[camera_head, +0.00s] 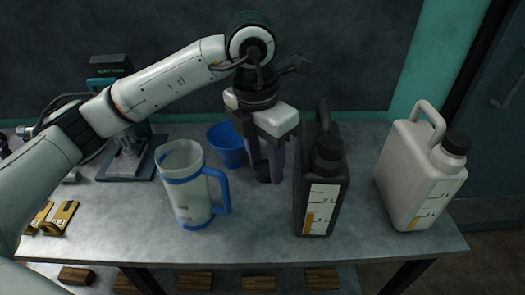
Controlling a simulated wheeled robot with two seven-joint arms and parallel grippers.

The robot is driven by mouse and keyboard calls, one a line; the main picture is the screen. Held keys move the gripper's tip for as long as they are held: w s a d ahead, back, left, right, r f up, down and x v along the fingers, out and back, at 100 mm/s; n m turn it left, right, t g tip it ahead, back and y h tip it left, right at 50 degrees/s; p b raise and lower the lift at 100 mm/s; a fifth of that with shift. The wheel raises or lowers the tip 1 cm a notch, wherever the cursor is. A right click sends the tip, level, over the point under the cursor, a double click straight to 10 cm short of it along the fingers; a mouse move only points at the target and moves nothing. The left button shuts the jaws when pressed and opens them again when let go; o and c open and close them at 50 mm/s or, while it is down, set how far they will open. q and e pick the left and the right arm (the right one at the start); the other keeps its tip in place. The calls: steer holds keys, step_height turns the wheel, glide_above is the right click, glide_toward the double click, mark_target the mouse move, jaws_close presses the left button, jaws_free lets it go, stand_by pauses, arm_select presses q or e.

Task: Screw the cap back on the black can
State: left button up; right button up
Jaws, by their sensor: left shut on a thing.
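The black can (318,190) stands upright on the grey table, with a label and a scale on its front. Its neck (328,152) is dark, and I cannot tell a bare neck from a capped one here. My left gripper (265,178) points down just left of the black can, its fingers close above the tabletop. It is shut on a small dark round thing (262,173), which looks like the cap and is partly hidden by the fingers. My right gripper is not in view.
A clear jug (187,191) with a blue handle stands left. A white can (407,172) with a black cap stands right. Yellow parts (58,218) lie at left. The front of the table (260,238) is clear.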

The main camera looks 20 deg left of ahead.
arm_select(q)
steer(key=m, duration=0.1)
steer(key=s+m, duration=0.1)
steer(key=m, duration=0.1)
steer(key=f+m, duration=0.1)
steer(key=m, duration=0.1)
steer(key=shift+s+d+f+h, duration=0.1)
steer(key=shift+s+d+h, duration=0.05)
steer(key=shift+d+h, duration=0.15)
steer(key=s+d+f+m+g, duration=0.1)
steer(key=s+d+m, duration=0.3)
steer(key=m, duration=0.9)
steer(key=s+d+f+m+g+y, duration=0.1)
steer(key=s+d+m, duration=0.3)
steer(key=m, duration=0.9)
steer(key=shift+d+f+g, duration=0.3)
steer(key=shift+d+f, duration=0.45)
steer(key=shift+d, duration=0.3)
